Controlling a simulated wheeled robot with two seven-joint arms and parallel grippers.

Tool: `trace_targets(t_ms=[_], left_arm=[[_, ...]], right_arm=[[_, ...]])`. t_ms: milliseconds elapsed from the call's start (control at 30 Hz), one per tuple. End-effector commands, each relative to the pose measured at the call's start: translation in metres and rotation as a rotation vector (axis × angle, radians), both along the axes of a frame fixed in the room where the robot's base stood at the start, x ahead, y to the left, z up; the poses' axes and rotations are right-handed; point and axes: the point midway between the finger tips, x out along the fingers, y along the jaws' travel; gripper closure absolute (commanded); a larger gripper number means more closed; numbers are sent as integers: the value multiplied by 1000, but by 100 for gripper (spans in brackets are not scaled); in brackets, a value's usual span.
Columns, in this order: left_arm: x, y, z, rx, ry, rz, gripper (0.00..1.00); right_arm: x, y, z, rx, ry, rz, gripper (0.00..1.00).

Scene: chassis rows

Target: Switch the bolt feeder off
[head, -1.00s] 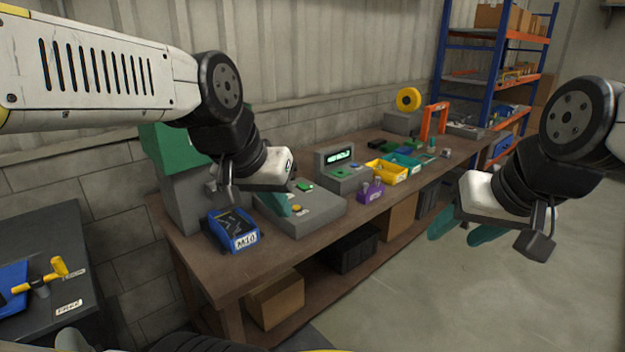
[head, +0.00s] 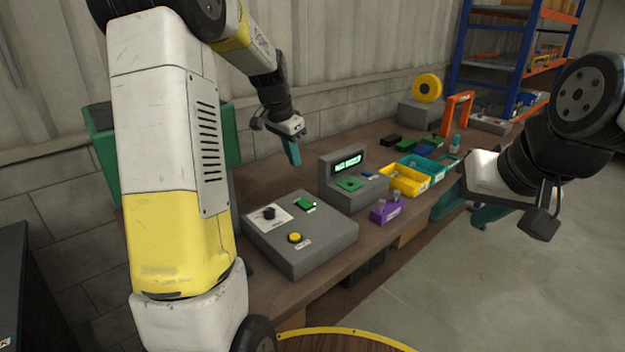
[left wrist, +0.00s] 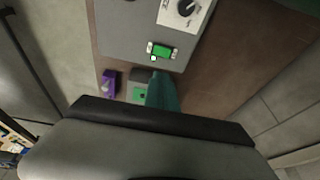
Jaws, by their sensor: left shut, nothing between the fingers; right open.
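A grey control box (head: 310,240) on the bench has a black knob (head: 269,213), a green switch (head: 306,204) and a yellow button (head: 295,238); I cannot read whether it is the bolt feeder's. The left wrist view shows the green switch (left wrist: 161,50) in a white frame, near the knob (left wrist: 188,7). My left gripper (head: 294,158) is shut and empty, above the bench behind the box, apart from the switch in the head view. Its teal fingers (left wrist: 162,93) point toward the switch in the wrist view. My right gripper (head: 470,210) is open and empty beyond the bench's front edge.
A grey unit with a lit display (head: 348,180) stands right of the box. A purple holder (head: 385,211), a yellow bin (head: 404,181) and a teal bin (head: 424,166) are farther right. A green-topped machine (head: 103,150) is partly hidden behind my left arm.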

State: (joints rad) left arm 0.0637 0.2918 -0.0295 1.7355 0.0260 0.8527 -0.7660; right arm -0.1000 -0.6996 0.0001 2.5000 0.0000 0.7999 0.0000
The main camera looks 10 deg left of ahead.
Motion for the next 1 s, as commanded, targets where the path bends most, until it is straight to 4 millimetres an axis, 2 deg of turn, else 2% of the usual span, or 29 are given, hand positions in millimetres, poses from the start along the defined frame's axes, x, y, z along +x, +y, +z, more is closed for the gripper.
trace_targets(t_ms=[133,567,767,1000], left_arm=[[7,3,-8,5,6,-16,100],[9,2,-12,5,7,-17,100],[15,-3,-41,5,10,-18,100],[28,-10,-92,4,11,-16,100]], right_arm=[[0,0,0,0,0,0,48],[0,0,0,0,0,0,48],[0,0,0,0,0,0,48],[0,0,0,0,0,0,48]])
